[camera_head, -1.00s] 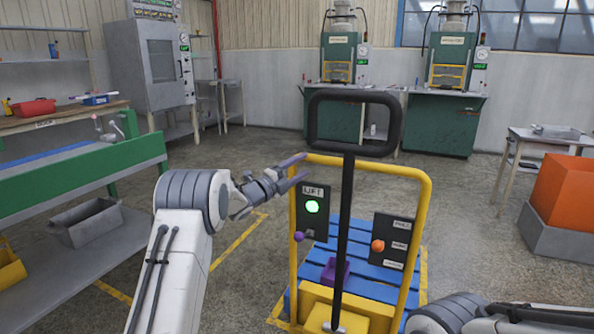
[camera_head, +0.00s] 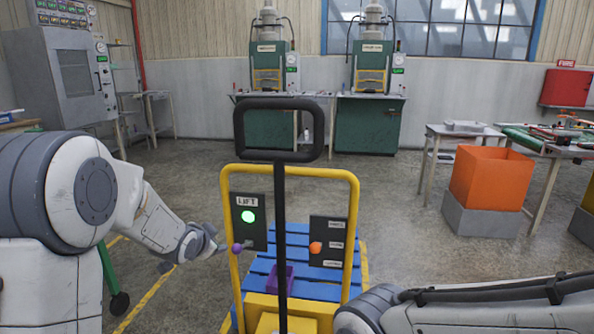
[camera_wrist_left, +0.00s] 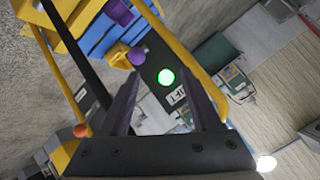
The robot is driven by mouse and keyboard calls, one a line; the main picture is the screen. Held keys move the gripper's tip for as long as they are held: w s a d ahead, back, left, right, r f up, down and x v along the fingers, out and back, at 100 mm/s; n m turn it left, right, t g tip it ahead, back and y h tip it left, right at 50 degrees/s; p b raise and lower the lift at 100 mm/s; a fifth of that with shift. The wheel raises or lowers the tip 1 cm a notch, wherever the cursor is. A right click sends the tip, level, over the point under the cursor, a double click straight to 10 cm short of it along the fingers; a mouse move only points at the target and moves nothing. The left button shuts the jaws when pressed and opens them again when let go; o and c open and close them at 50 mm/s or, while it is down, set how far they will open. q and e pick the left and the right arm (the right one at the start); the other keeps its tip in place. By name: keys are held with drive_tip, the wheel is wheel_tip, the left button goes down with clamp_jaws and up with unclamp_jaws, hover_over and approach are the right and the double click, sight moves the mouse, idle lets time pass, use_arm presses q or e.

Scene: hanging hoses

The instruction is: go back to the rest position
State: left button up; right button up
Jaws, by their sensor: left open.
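My left arm comes in from the left, bent low. My left gripper (camera_head: 216,242) is small and partly hidden by its own wrist. It is left of the lift's yellow frame (camera_head: 229,205), near the purple knob (camera_head: 237,248) in the picture; I cannot tell whether they touch. In the left wrist view, the left gripper (camera_wrist_left: 168,92) has its two dark fingers apart with nothing held between them. The green light (camera_wrist_left: 166,77) and purple knob (camera_wrist_left: 137,56) show beyond them. My right arm crosses the lower right; its gripper is out of view.
The lift's black handle (camera_head: 281,104) stands upright ahead, with a blue slatted platform (camera_head: 297,237) behind its frame. An orange bin (camera_head: 490,178) and a table (camera_head: 455,131) stand to the right. Green machines (camera_head: 368,125) line the back wall. Open floor lies between.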

use_arm(q)
drive_tip(key=s+d+f+n+g, duration=0.1)
drive_tip(key=s+f+n+g, duration=0.2)
drive_tip(key=s, duration=0.6)
drive_tip(key=s+d+f+n+g, duration=0.2)
drive_tip(key=s+f+g, duration=0.1)
drive_tip(key=s, duration=0.6)
drive_tip(key=s+d+f+n+g, duration=0.1)
drive_tip(key=s+f+n+g, duration=0.15)
drive_tip(key=s, duration=0.65)
drive_tip(key=s+d+r+m+g, duration=0.1)
drive_tip(key=s+d+r+m, duration=0.1)
drive_tip(key=s+d, duration=0.3)
drive_tip(key=s+d+r+m+g+h, duration=0.1)
drive_tip(key=s+d+r+m, duration=0.1)
drive_tip(key=s+d, duration=0.2)
drive_tip(key=s+d+r+m+g, duration=0.1)
drive_tip(key=s+d+r+m, duration=0.15)
drive_tip(key=s+d, duration=0.25)
wheel_tip(320, 180, up, 27)
drive_tip(key=p, duration=2.7)
drive_tip(key=shift+w+a+f+p, duration=0.15)
drive_tip(key=shift+w+p, duration=0.15)
drive_tip(key=shift+p, duration=0.05)
